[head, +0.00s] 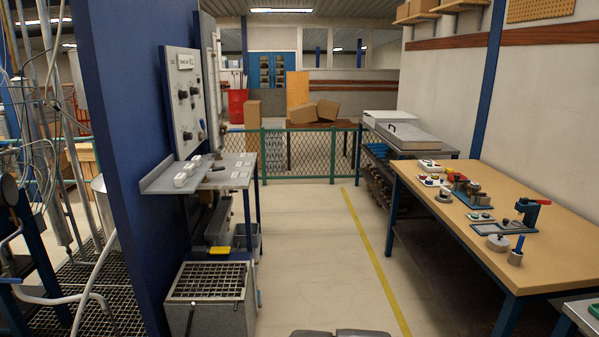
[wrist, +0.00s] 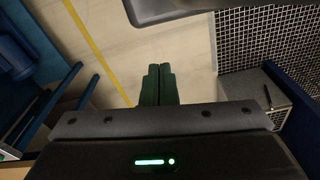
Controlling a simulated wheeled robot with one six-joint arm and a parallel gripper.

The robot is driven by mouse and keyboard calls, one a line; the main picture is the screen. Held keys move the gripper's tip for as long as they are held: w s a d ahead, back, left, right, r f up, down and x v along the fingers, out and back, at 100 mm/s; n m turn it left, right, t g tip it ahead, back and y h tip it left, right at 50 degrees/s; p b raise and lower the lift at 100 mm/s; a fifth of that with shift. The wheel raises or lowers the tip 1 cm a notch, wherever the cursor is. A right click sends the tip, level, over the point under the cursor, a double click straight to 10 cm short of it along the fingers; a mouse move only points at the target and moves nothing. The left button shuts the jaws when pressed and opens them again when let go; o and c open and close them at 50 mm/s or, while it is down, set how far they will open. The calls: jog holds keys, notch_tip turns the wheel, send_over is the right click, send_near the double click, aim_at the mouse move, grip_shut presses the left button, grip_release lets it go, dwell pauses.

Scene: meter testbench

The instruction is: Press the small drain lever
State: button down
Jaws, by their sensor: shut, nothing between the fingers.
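My gripper (wrist: 158,72) shows in the wrist view as two dark green fingers, shut together with nothing between them. The fingers point over the pale floor, left of a grate-topped grey box (wrist: 250,88). A small thin dark lever-like part (wrist: 267,96) shows on that box, right of the fingers and apart from them. I cannot tell for certain that it is the drain lever. In the head view the grate-topped box (head: 205,312) stands low at the left, with a small part (head: 258,298) at its right edge. My gripper is not visible in the head view.
A meter panel (head: 187,98) and a grey shelf (head: 228,178) stand above the box, beside a blue wall (head: 115,130). A wooden workbench (head: 470,225) with several fixtures is at the right. The aisle floor (head: 320,250) between is clear, with a yellow line (head: 375,260).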

jog(key=w+a+n+t+y+b, duration=0.1)
jog(key=w+a+n+t+b, duration=0.15)
jog(key=w+a+n, duration=0.4)
jog(key=w+a+n+t+y+b, duration=0.1)
jog(key=w+n+t, duration=0.25)
jog(key=w, duration=0.55)
jog(key=w+a+n+t+y+b, duration=0.1)
jog(key=w+a+n+t, duration=0.1)
jog(key=w+a+n, duration=0.35)
jog(key=w+a+r+n+g+y+b, duration=0.1)
jog(key=a+n+y, duration=1.1)
jog(key=a, duration=1.2)
jog(key=r+n+g+b, duration=0.1)
jog(key=n+b, duration=0.1)
jog(key=n, duration=0.2)
jog(key=shift+r, duration=0.2)
jog(key=shift+w, duration=0.1)
